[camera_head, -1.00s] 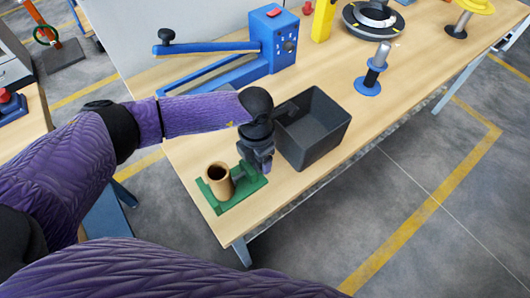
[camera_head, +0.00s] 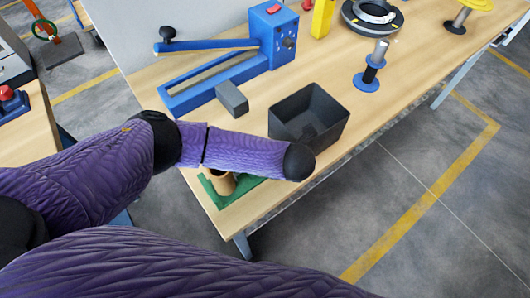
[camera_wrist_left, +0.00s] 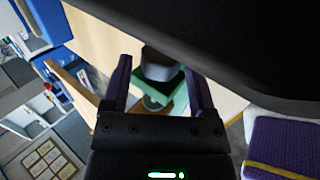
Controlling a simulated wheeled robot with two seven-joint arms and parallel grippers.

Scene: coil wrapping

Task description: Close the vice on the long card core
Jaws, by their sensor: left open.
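The card core (camera_head: 222,183) is a brown tube standing on the green vice (camera_head: 216,198) at the near corner of the wooden table. My left forearm crosses in front in the head view and hides much of the vice and the core's top. My left gripper (camera_wrist_left: 158,66) is hidden there. In the left wrist view its two dark fingers are apart. A grey block-like part (camera_wrist_left: 158,62) shows between them, with green vice parts just beyond. Whether a finger touches anything cannot be told. My right gripper is in neither view.
A dark open bin (camera_head: 310,112) stands beside the vice. Behind are a grey block (camera_head: 232,98) and a blue lever machine (camera_head: 270,40). A blue-based spindle (camera_head: 370,75) stands farther right.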

